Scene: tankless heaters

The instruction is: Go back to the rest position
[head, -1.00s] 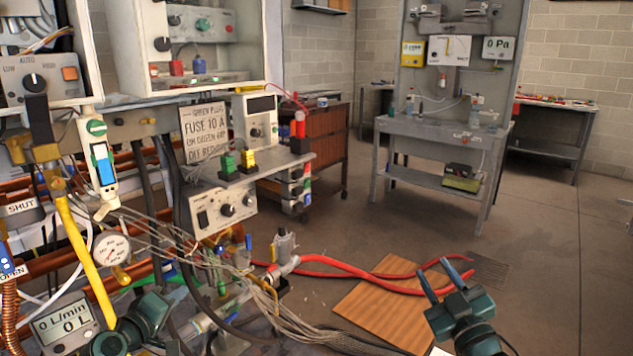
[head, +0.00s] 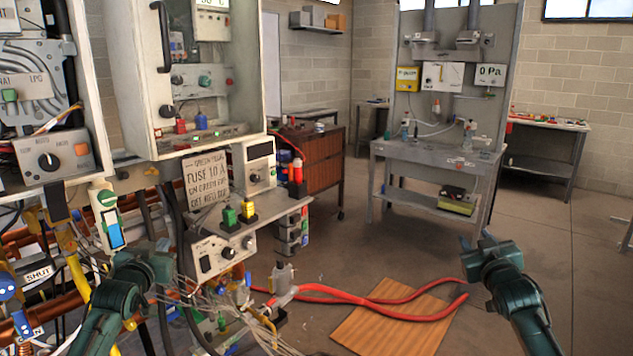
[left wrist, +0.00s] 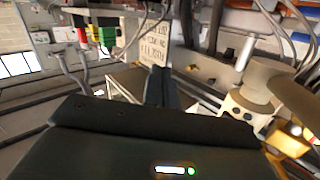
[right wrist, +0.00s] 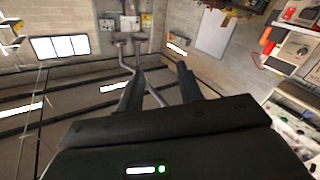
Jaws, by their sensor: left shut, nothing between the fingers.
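My left gripper (head: 165,268) is at the lower left in the head view, in front of the pipes and wire bundle. In the left wrist view its fingers (left wrist: 160,88) are together with nothing between them. My right gripper (head: 477,242) is at the right in the head view, raised over open floor. In the right wrist view its two fingers (right wrist: 158,82) stand apart, with nothing between them.
Heater cabinets (head: 185,150) and a small bench (head: 262,215) with a fuse sign (head: 208,181) stand at the left. Red hoses (head: 400,312) and a wooden board (head: 385,325) lie on the floor. A grey workbench (head: 435,155) stands behind. Floor at the right is clear.

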